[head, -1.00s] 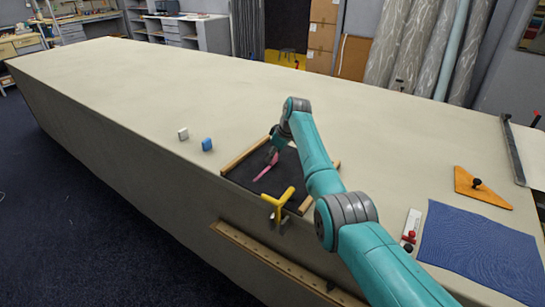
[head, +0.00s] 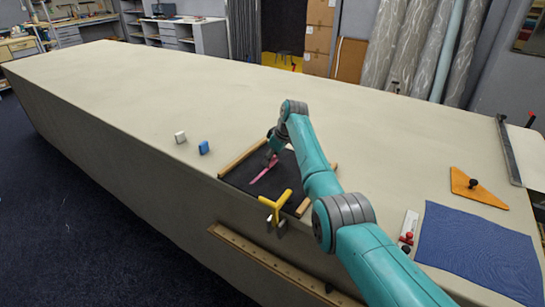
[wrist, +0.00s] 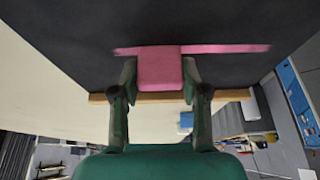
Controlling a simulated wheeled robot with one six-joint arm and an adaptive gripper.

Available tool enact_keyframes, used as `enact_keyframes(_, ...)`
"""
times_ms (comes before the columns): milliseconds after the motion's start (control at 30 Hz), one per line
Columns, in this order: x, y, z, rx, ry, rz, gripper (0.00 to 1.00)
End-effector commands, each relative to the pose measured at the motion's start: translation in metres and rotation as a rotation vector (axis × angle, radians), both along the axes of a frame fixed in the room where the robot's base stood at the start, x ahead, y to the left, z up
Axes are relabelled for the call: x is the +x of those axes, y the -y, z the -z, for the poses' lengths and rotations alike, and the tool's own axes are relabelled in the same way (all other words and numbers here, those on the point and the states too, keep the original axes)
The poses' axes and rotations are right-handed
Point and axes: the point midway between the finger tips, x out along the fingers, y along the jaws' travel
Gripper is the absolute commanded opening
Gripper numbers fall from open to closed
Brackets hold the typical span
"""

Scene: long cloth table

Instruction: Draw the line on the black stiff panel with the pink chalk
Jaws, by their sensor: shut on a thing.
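The black stiff panel (head: 246,178) lies on the table near its front edge, with wooden strips along its sides. My gripper (head: 272,153) is low over the panel, its fingers pointing down. In the wrist view my gripper (wrist: 160,78) is shut on the pink chalk (wrist: 160,66), a block between the two fingers. A straight pink line (wrist: 228,48) is on the panel and shows on both sides of the chalk's end. The line also shows in the head view (head: 262,174). The chalk appears to meet the panel at the line; the exact contact is hidden.
A yellow-handled clamp (head: 276,206) stands at the panel's front edge. A white block (head: 180,137) and a blue block (head: 204,147) are left of the panel. A blue cloth (head: 478,255), an orange triangle (head: 478,188) and a metal straightedge (head: 509,150) lie at right. The table's far left is clear.

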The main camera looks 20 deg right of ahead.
Motion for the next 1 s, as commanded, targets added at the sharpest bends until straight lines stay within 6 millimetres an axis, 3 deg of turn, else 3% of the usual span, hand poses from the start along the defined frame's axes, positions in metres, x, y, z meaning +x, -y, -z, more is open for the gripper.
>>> enact_keyframes(1000, -0.016, -0.023, -0.001, 0.000, -0.002, 0.001, 0.17)
